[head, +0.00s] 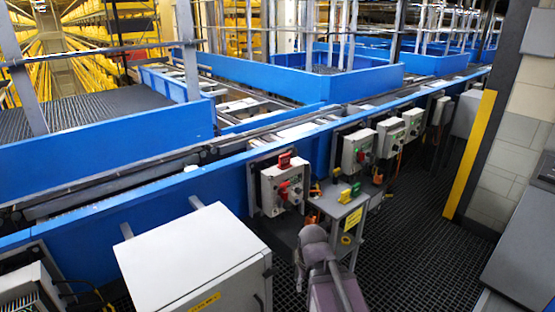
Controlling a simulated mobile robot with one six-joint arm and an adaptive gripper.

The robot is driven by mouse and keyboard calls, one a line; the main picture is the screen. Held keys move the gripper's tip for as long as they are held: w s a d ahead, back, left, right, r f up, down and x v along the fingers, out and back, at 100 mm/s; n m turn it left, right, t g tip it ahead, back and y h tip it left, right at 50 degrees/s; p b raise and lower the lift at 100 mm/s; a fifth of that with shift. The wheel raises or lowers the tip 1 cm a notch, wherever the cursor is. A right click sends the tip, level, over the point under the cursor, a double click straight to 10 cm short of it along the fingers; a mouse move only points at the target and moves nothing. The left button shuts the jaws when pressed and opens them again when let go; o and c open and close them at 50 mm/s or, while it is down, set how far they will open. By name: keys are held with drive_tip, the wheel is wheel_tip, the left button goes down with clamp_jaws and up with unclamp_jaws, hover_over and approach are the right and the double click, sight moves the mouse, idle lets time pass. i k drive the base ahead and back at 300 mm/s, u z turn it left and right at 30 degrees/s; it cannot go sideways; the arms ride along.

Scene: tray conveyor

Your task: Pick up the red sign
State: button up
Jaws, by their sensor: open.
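A small red piece (286,160), which looks like the red sign, sits at the top of a light grey control box (270,190) on the front side of the blue conveyor. Its face is too small to read. The box also has a red knob on its front. A grey and purple-grey arm part, which looks like mine, rises at the bottom centre, below and right of the box. I cannot make out any gripper fingers, and nothing is seen touching the red piece.
A small grey stand (340,203) with yellow and green pieces on top is right of the box. A large white cabinet (190,255) fills the lower left. More control boxes (358,150) line the blue conveyor (110,212). Dark grated floor (415,240) lies clear at right.

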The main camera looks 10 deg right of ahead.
sight(283, 161)
drive_tip(key=i, duration=1.3)
drive_tip(key=z, duration=0.05)
